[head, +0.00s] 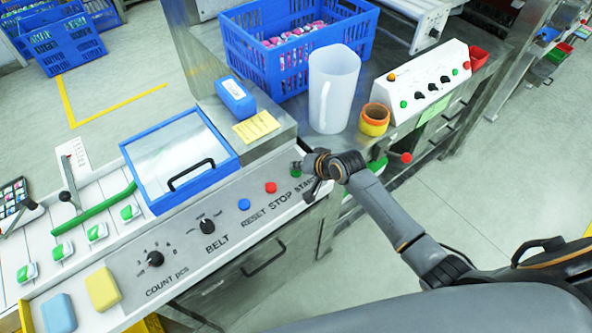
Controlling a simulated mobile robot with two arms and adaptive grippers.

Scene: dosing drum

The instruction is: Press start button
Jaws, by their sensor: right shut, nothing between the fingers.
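A sloped control panel (185,262) carries a row of controls labelled COUNT pcs, BELT, RESET, STOP and START. A green button (296,167) sits at the panel's right end by the START lettering, partly covered by my right gripper. My right gripper (310,180) is shut and empty. It is over the START end of the panel, very close to the green button; I cannot tell whether it touches. The red button (270,187) above STOP and the blue button (244,204) above RESET are in clear view to its left. My left gripper is not in view.
A white jug (333,90), tape rolls (375,118) and a blue crate (262,62) stand on the metal surface behind. A second control box (430,82) is to the right. A blue-framed lid (180,160) with a black handle lies left of the gripper.

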